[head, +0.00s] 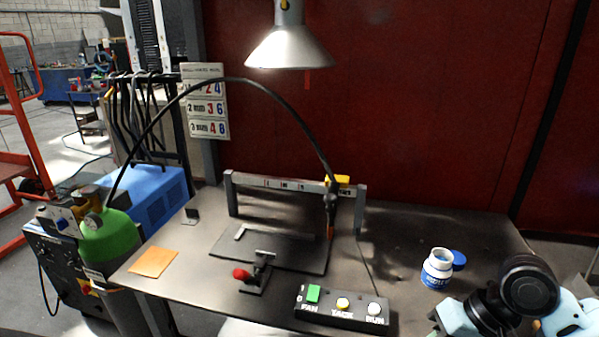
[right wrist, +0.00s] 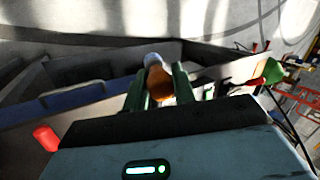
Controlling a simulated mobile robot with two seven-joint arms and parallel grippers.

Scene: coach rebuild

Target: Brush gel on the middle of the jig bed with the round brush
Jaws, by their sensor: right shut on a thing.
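The jig bed is a dark flat plate (head: 285,250) on the bench, with a pale angle piece at its back left and a clamp with a red knob (head: 241,273) at its front. The open gel jar (head: 437,268), white with a blue label, stands at the right of the bench. Its blue lid (head: 459,260) lies beside it. My right gripper (right wrist: 160,80) is shut on the round brush, whose orange-brown handle (right wrist: 158,87) and pale end show between the fingers. In the head view my right arm is at the lower right; the brush cannot be made out there. My left gripper is out of view.
A switch box (head: 343,309) sits at the bench's front edge. A grey frame (head: 295,186) and a torch on a black hose stand behind the bed. An orange sheet (head: 153,262) lies at the left. A lamp (head: 290,47) hangs above.

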